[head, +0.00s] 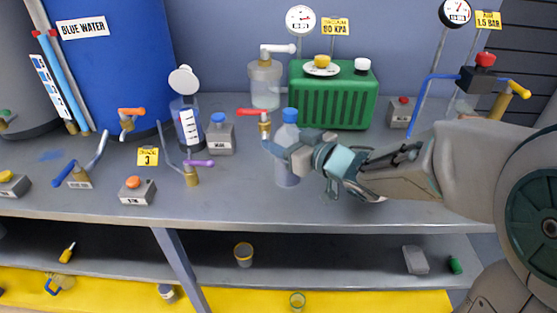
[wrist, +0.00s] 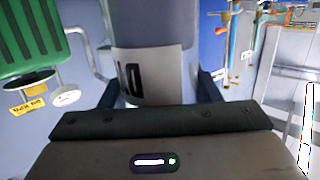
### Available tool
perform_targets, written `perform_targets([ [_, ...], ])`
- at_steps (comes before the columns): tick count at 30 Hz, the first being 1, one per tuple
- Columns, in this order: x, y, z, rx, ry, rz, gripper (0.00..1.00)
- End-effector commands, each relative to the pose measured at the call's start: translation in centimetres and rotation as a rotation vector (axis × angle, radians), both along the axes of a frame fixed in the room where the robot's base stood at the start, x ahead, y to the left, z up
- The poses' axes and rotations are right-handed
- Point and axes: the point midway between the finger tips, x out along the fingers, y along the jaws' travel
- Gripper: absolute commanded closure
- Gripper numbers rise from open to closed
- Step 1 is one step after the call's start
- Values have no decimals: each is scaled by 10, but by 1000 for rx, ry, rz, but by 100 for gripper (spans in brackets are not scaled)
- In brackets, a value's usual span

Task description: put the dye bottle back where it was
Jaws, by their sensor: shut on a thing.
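My gripper (head: 297,154) is shut around a pale blue-grey bottle (head: 287,175) with a blue cap, upright over the front middle of the workbench. In the wrist view the bottle (wrist: 150,25) stands between the two dark fingers, and a white label with part of a dark mark faces me. The label is too cut off to read, so I cannot tell from it whether this is the dye bottle. The bottle's base appears at or just above the bench top; I cannot tell whether it touches.
Bare workbench (head: 400,195) lies at front right. A small green bottle (head: 455,265) is on the lower shelf.

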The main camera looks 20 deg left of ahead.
Motion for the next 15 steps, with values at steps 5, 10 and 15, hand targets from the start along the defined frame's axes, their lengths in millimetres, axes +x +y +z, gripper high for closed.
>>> perform_targets([
  [5, 7, 16, -10, 2, -3, -1, 80],
  [10, 8, 17, -23, 1, 1, -3, 80],
  [15, 8, 17, -49, 1, 1, -3, 80],
])
